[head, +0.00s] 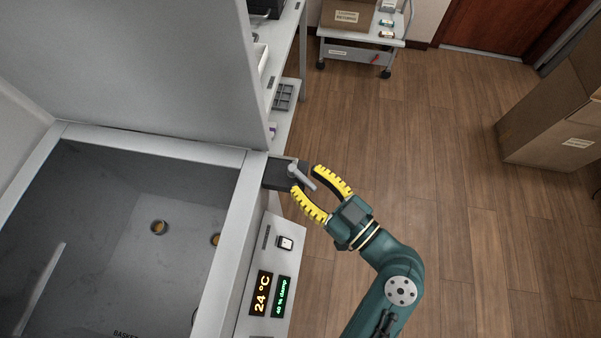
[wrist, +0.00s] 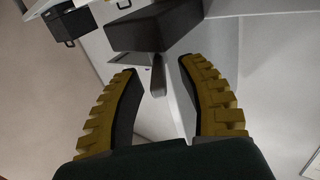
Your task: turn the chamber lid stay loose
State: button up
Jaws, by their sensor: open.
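The chamber lid (head: 150,75) stands raised at the back of the open chamber, whose pale rim (head: 232,225) shows below it. The lid stay is a dark block (head: 276,173) at the chamber's right corner with a grey lever (head: 301,179) on it. In the wrist view the dark block (wrist: 150,30) is ahead and the lever (wrist: 158,78) points back toward me. My gripper (head: 306,178) is open, with its yellow-ridged fingers on either side of the lever. In the wrist view a gap shows between the fingers (wrist: 157,68) and the lever; contact is not visible.
A panel with a switch (head: 285,243) and a 24 °C display (head: 261,293) lies just below the stay. A shelf unit (head: 287,70) stands behind. A cart (head: 358,50) and cardboard boxes (head: 555,120) stand farther off.

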jog(key=shift+x, duration=1.15)
grip_shut()
